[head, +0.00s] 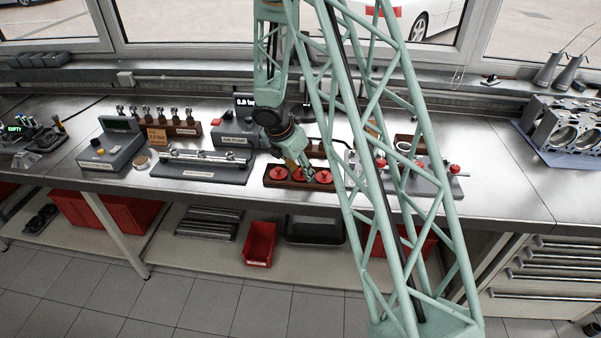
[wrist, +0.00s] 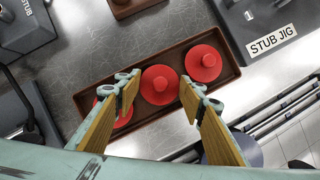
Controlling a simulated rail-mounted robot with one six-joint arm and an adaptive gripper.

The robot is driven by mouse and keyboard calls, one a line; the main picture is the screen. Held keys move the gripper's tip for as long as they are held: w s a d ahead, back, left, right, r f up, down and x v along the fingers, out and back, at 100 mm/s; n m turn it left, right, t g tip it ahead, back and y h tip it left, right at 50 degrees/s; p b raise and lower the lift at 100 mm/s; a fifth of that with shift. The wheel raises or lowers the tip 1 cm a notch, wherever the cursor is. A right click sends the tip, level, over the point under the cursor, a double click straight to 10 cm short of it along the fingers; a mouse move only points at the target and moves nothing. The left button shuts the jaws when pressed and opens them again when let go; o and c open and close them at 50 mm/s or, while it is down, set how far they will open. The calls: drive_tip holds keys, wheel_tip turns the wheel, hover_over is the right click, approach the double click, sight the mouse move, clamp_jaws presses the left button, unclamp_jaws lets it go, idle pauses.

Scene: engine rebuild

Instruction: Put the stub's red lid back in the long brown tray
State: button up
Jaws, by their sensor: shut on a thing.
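The long brown tray (head: 271,185) lies near the front edge of the bench and also shows in the wrist view (wrist: 229,79). Three red lids show in a row along it. My gripper (head: 307,176) points down over the tray. In the wrist view its two fingers (wrist: 158,93) stand on either side of the middle red lid (wrist: 160,84) and are shut on it. This lid is in or just above the tray; its exact height is hard to tell. One red lid (wrist: 203,63) lies to its right, and another (wrist: 112,117) is partly hidden by the left finger.
The grey stub jig (wrist: 255,22) stands close to the tray, with red knobs in the head view. A grey fixture with rods (head: 200,172) lies left of the tray. A red bin (head: 260,243) is on the lower shelf.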

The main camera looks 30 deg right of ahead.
drive_tip(key=shift+f, duration=0.2)
drive_tip(key=o, duration=0.4)
drive_tip(key=shift+r, duration=0.2)
drive_tip(key=shift+a+r, duration=0.1)
drive_tip(key=shift+r, duration=0.1)
drive_tip(key=shift+p+v, duration=1.3)
drive_tip(key=shift+v, duration=4.45)
drive_tip(key=shift+r, duration=0.1)
